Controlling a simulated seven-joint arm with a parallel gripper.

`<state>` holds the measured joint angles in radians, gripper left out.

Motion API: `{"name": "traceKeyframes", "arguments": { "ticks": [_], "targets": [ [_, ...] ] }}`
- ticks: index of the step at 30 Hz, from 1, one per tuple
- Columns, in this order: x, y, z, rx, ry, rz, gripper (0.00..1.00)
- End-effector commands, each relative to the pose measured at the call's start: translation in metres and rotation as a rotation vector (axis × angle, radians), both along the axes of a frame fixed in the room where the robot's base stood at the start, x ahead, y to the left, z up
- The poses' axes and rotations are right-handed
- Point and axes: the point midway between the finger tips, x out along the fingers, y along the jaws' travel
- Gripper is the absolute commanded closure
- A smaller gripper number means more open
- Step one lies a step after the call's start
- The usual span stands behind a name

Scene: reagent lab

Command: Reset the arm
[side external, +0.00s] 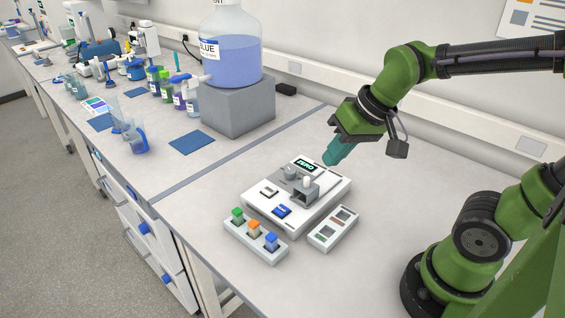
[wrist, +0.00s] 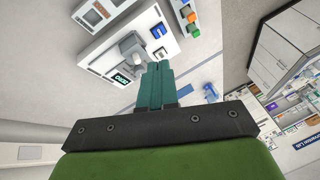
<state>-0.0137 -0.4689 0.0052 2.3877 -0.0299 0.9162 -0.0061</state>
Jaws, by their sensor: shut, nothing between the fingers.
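My green arm reaches in from the right in the side external view. My gripper (side external: 331,159) has teal fingers that are shut with nothing between them. It hangs in the air, tilted down, above and behind the white instrument (side external: 318,208) with its small lit display. In the wrist view the fingers of my gripper (wrist: 157,66) are together and reach up into the picture, overlapping the near edge of the instrument (wrist: 98,55).
A rack with green, orange and blue caps (side external: 254,241) and a small slotted tray (side external: 333,228) flank the instrument. A large blue-liquid bottle (side external: 234,62) stands on a grey block (side external: 238,105). A blue mat (side external: 192,142) lies left.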

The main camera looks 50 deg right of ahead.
Motion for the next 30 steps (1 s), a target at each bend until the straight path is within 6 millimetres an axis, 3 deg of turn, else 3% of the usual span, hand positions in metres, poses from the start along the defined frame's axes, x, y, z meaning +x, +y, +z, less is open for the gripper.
{"name": "traceKeyframes", "arguments": {
  "ticks": [3, 7, 12, 30],
  "targets": [
    [-0.022, -0.001, 0.010, 0.023, -0.087, -0.022, 1.00],
    [-0.034, -0.001, 0.019, 0.029, -0.148, -0.029, 1.00],
    [-0.035, -0.002, 0.027, 0.029, -0.183, -0.030, 1.00],
    [-0.035, -0.002, 0.028, 0.028, -0.182, -0.028, 1.00]
  ]
}}
